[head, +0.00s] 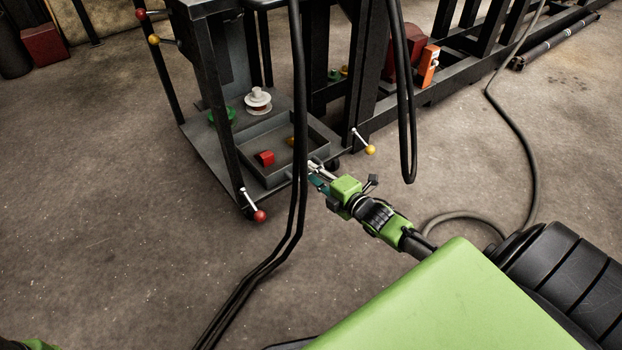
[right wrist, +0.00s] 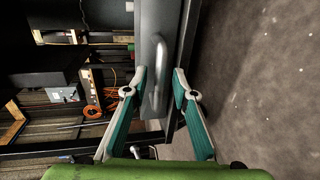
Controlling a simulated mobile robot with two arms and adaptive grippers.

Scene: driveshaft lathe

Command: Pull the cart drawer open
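The cart (head: 190,135) is a dark metal frame at the top middle of the head view. A grey open-topped drawer (head: 262,178) sits low in it, with a red block and a small yellow item inside. How far it is out is hard to tell. My right gripper (head: 314,170) is at the drawer's right side. In the right wrist view, the gripper (right wrist: 158,75) is open, its teal-padded fingers on either side of a grey bar handle (right wrist: 157,90) on a grey panel (right wrist: 153,20). The fingers do not look closed on it. My left gripper is out of view.
Black cables (head: 297,120) hang in front of the cart in the head view. Ball-ended levers stick out from the cart, one yellow-tipped (head: 370,150) near my right gripper and one red-tipped (head: 260,215).

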